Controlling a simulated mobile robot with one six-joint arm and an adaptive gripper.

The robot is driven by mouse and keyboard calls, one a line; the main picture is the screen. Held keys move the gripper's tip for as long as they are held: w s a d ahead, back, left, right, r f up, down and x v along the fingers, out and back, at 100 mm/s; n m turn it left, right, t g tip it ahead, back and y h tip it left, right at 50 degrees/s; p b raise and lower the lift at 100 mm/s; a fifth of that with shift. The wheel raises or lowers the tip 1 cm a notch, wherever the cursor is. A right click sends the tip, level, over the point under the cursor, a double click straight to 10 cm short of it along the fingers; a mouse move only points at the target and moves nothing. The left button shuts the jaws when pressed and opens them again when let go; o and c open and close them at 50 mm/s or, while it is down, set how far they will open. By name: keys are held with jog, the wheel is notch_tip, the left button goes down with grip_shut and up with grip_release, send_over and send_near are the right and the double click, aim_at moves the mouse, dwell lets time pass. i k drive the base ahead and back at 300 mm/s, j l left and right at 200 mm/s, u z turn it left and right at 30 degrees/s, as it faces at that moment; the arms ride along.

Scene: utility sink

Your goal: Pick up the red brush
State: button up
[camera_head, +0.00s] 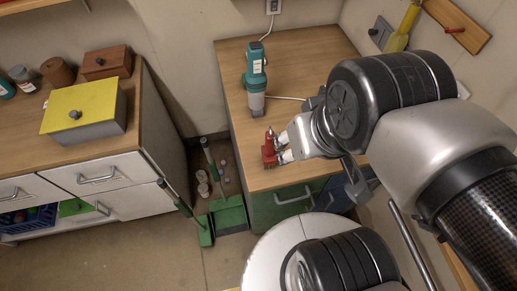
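A small red object (269,155), which looks like the red brush, is at the left front part of the wooden counter top (310,75). It has a blocky lower part and a narrower upright part. My gripper (283,148) reaches in from the right, with its light fingertips right against or just beside the red object's right side. The fingers overlap it in this view, so I cannot tell whether they are closed on it. I also cannot tell whether the red object touches the counter.
A teal-and-grey corded device (256,78) stands behind the red object on the same counter. A green brush and dustpan (229,212) stand on the floor below. At left, a cabinet holds a yellow-lidded grey box (85,112). The counter's back is mostly clear.

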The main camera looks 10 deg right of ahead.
aim_at(268, 152)
jog(key=k+j, duration=0.1)
jog(key=j, duration=0.35)
jog(key=j+z, duration=0.1)
jog(key=j, duration=0.35)
jog(key=k+j, duration=0.15)
jog(key=j, duration=0.3)
jog(key=k+j, duration=0.1)
jog(key=j, duration=0.3)
jog(key=z, duration=0.05)
